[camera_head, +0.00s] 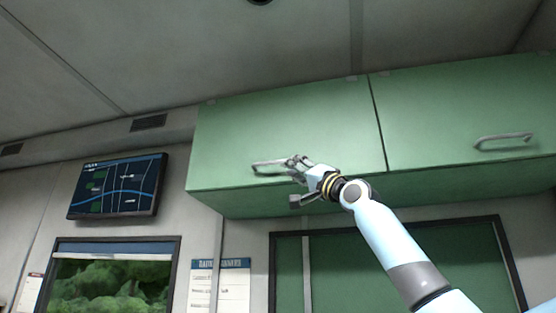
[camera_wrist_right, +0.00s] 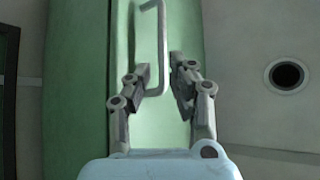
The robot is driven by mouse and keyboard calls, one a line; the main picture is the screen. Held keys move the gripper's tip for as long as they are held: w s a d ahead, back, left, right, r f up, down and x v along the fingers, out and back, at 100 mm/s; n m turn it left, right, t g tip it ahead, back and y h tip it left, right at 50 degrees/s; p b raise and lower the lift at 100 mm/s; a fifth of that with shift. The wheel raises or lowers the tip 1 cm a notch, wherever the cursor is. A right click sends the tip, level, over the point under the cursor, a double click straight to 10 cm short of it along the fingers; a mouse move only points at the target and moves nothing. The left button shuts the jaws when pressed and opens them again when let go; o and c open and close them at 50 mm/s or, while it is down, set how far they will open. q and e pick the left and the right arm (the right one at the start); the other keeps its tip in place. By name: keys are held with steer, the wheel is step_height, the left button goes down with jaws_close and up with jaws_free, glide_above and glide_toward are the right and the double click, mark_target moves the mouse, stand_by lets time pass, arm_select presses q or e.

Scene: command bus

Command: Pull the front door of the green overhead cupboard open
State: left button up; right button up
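The green overhead cupboard has a left front door (camera_head: 290,120) and a right door (camera_head: 460,105); both look shut, flush with each other. The left door's grey bar handle (camera_head: 268,166) sits near its lower edge. My right gripper (camera_head: 296,161) is at the right end of this handle. In the right wrist view, the handle (camera_wrist_right: 163,40) reaches in between the two fingers of the right gripper (camera_wrist_right: 160,76). The fingers stand apart, with a gap showing beside the bar. Whether either finger touches the bar is hard to tell. My left gripper is out of view.
The right door has its own handle (camera_head: 503,141). The ceiling (camera_head: 230,45) is close above the cupboard. A wall screen (camera_head: 117,187) and a window (camera_head: 110,285) are at the left. A dark-framed green panel (camera_head: 380,265) is below the cupboard.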

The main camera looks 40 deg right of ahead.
steer(key=p+x, duration=0.2)
steer(key=x, duration=0.4)
steer(key=shift+a, duration=0.1)
jaws_close()
